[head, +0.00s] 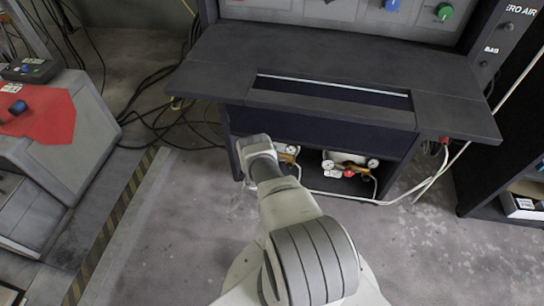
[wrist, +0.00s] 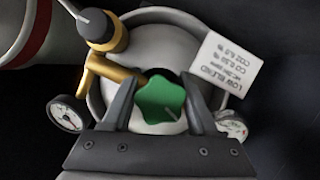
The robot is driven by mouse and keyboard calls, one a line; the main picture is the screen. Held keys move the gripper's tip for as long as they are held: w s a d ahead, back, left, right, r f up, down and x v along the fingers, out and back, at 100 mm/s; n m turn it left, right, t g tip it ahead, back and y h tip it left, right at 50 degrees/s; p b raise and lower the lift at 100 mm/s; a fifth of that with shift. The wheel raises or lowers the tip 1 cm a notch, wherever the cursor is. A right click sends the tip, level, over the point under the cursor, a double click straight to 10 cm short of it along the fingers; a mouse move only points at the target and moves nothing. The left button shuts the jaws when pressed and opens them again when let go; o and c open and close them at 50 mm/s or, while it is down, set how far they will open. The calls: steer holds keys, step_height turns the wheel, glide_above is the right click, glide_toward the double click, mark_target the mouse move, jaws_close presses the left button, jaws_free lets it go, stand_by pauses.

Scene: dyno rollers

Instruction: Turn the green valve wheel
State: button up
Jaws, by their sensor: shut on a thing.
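The green valve wheel (wrist: 161,101) sits at the middle of the wrist view, in front of a pale gas cylinder (wrist: 165,52) with a brass fitting (wrist: 112,72). My gripper (wrist: 160,100) has one dark finger on each side of the wheel and is shut on it. In the head view my arm reaches down to the open shelf under the dark bench (head: 330,75). There my gripper and the green wheel are hidden by the arm and the bench.
Pressure gauges flank the wheel, one at left (wrist: 68,114) and one at right (wrist: 231,125). A white label (wrist: 226,68) hangs close to the right finger. A second regulator (head: 350,166) stands right of my arm. Cables (head: 433,172) run down at the bench's right. Floor (head: 180,215) at left is clear.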

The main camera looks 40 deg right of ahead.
steer(key=shift+n, duration=0.4)
stand_by(0.3)
steer(key=o, duration=1.4)
steer(key=shift+c, duration=0.2)
steer(key=shift+g, duration=0.3)
